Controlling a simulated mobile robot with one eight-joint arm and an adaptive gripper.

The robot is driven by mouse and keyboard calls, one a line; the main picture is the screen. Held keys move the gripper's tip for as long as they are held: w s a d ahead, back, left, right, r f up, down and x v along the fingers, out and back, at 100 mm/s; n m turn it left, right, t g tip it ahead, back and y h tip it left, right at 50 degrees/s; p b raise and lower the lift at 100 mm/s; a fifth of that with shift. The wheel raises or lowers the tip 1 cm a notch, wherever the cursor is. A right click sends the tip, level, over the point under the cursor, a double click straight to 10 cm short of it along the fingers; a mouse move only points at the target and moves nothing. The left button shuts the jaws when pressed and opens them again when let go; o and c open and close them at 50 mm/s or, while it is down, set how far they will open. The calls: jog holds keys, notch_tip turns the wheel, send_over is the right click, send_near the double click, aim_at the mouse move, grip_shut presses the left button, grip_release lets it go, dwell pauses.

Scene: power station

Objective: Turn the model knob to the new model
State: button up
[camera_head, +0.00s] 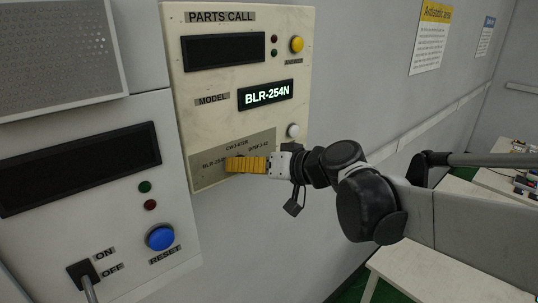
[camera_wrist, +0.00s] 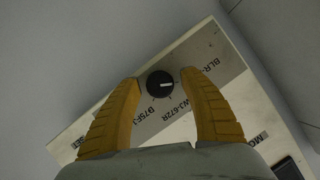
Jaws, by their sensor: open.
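The model knob (camera_wrist: 160,84) is a round black dial with a white pointer line, seen in the wrist view on a grey label plate. In the wrist view the pointer points to the right. Model names are printed around it, partly covered by my fingers. My gripper (camera_wrist: 159,82) has yellow ribbed fingers, open on either side of the knob, apart from it in the picture. In the head view my gripper (camera_head: 229,164) is in front of the label plate (camera_head: 208,174) and hides the knob. The display (camera_head: 266,95) on the PARTS CALL panel (camera_head: 221,79) reads BLR-254N.
A yellow button (camera_head: 296,44) and a white button (camera_head: 292,131) are on the same panel. To the left, another box (camera_head: 110,204) carries a blue RESET button (camera_head: 160,238) and an ON/OFF lever (camera_head: 84,274). A white table (camera_head: 440,270) stands at the lower right.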

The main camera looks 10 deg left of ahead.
jog(key=shift+w+a+f, duration=0.1)
jog(key=shift+w+a, duration=0.05)
jog(key=shift+c, duration=0.5)
grip_shut()
